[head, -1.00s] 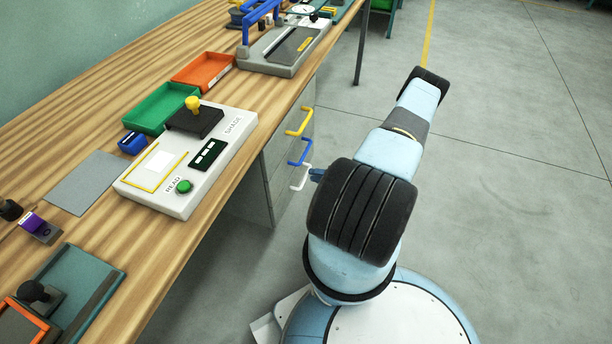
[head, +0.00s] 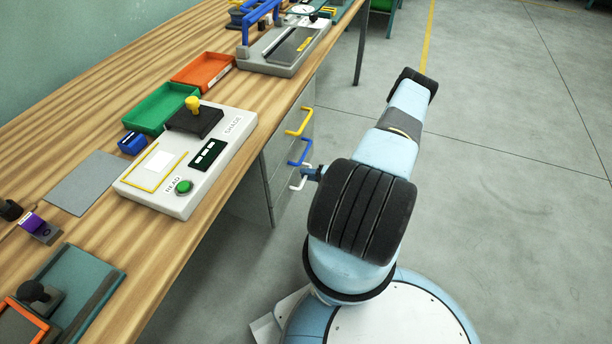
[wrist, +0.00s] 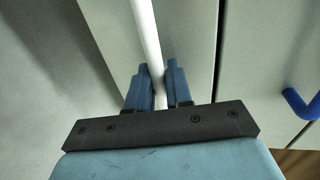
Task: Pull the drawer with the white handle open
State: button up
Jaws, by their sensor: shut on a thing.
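The white handle (head: 297,182) is the lowest of three handles on the drawer unit under the bench. In the wrist view the white handle (wrist: 147,35) runs down between the two blue fingers of my gripper (wrist: 157,88), which are shut on it. In the head view my gripper (head: 311,173) is at the handle, partly hidden behind my arm. The drawer front (wrist: 185,40) behind the handle is pale grey. No clear gap shows around this drawer in the head view.
A blue handle (head: 299,154) and a yellow handle (head: 299,122) sit above on the same unit. The blue handle also shows at the right of the wrist view (wrist: 300,104). The wooden bench (head: 165,265) overhangs the drawers. The floor (head: 500,200) to the right is open.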

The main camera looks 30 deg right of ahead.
jog(key=shift+s+f, duration=0.1)
grip_shut()
jog(key=shift+a, duration=0.15)
jog(key=f+v, duration=0.3)
jog(key=v, duration=1)
jog(key=s+f+v, duration=0.1)
jog(key=f+v, duration=0.1)
jog(key=v, duration=1.1)
jog(key=shift+s+d+f, duration=0.2)
jog(key=shift+d+f, duration=0.2)
jog(key=shift+d, duration=0.2)
jog(key=shift+o, duration=2.3)
grip_release()
jog(key=shift+o, duration=0.6)
jog(key=shift+r, duration=0.1)
jog(key=v, duration=1.3)
jog(key=shift+s+d, duration=0.2)
jog(key=shift+s, duration=0.15)
